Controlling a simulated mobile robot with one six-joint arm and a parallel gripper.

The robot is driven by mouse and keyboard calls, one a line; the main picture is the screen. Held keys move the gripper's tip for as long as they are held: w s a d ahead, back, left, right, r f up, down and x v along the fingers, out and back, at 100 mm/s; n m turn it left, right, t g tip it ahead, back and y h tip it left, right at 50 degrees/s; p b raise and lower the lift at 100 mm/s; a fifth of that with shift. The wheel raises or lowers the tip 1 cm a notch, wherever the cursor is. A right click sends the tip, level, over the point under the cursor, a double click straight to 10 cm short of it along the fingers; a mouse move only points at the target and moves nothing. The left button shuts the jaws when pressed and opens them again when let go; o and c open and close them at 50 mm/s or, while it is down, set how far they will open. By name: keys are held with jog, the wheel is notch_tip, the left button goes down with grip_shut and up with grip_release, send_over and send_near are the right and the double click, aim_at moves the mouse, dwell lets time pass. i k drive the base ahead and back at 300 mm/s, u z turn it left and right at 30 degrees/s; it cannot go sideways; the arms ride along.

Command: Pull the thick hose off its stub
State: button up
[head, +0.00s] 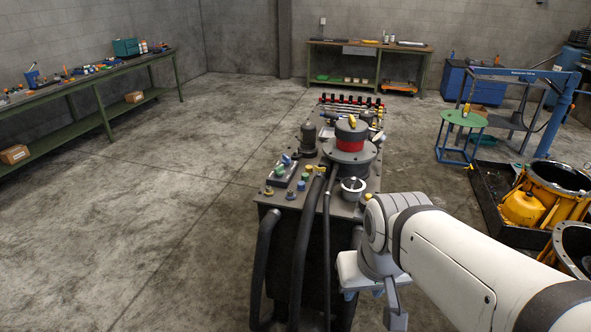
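Thick black hoses hang down the front of a dark hydraulic unit (348,203). One thick hose (262,262) bends over the unit's left front edge. A second thick hose (301,245) runs down beside it, and a thinner dark hose (327,235) hangs to its right. The hoses' upper ends meet the unit's top, but the stubs are too small to make out.
The unit's top carries a red-banded cylinder (350,141), a dark cylinder (308,138), a metal cup (352,187) and coloured fittings. A black tray (488,205) with yellow housings (553,193) stands right. The floor left of the unit is clear up to a green workbench (95,90).

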aim_at(313, 196)
jog(key=z, duration=0.05)
jog(key=i, duration=1)
jog(key=u, duration=0.1)
